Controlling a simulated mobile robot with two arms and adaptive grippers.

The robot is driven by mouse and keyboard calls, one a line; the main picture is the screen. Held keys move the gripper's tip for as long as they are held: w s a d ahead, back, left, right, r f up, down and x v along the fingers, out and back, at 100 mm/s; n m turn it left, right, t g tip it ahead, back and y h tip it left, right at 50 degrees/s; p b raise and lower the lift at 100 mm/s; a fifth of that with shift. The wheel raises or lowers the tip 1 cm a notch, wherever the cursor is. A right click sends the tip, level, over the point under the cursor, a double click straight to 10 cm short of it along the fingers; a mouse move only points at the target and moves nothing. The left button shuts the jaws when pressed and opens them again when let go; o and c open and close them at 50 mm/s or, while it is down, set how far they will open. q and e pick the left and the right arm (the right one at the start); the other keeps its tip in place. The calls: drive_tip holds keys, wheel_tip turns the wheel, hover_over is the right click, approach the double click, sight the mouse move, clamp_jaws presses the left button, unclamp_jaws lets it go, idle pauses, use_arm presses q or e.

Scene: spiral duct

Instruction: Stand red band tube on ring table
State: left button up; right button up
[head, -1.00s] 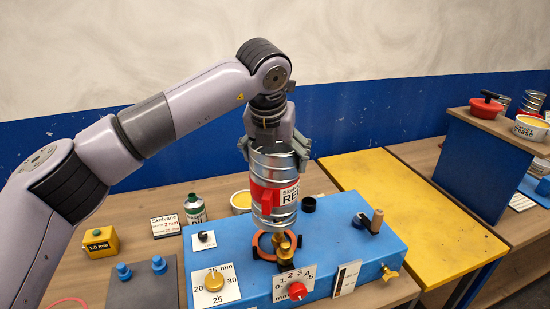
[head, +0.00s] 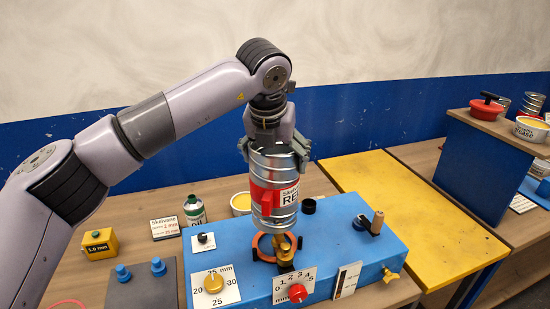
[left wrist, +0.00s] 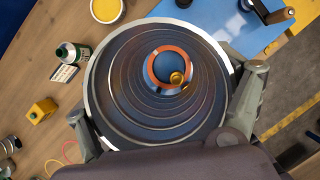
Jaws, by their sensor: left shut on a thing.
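The red band tube (head: 285,215) is a ribbed silver metal duct with a red band and a white label. It is upright in the head view, above the blue machine. My left gripper (head: 273,147) is shut on its upper end, one finger on each side. In the left wrist view I look down inside the open tube (left wrist: 118,118). The orange ring (left wrist: 153,70) and a brass part show through its far end. In the head view the ring (head: 262,253) lies on the blue machine top (head: 335,232), just below the tube, partly hidden. My right gripper is out of view.
A green bottle (head: 194,210) and yellow tub (head: 241,203) stand behind. The yellow table (head: 400,205) at right is clear.

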sight(275, 192)
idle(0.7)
use_arm(q)
drive_tip(key=shift+f+b, duration=0.15)
drive_tip(key=shift+b, duration=0.3)
drive_tip(key=shift+f+b, duration=0.3)
drive_tip(key=shift+f, duration=0.05)
drive_tip(key=shift+f+b, duration=1.35)
drive_tip(key=shift+f, duration=0.2)
drive_tip(key=shift+f+b, duration=2.15)
drive_tip(key=shift+f, duration=0.2)
drive_tip(key=o, duration=1.7)
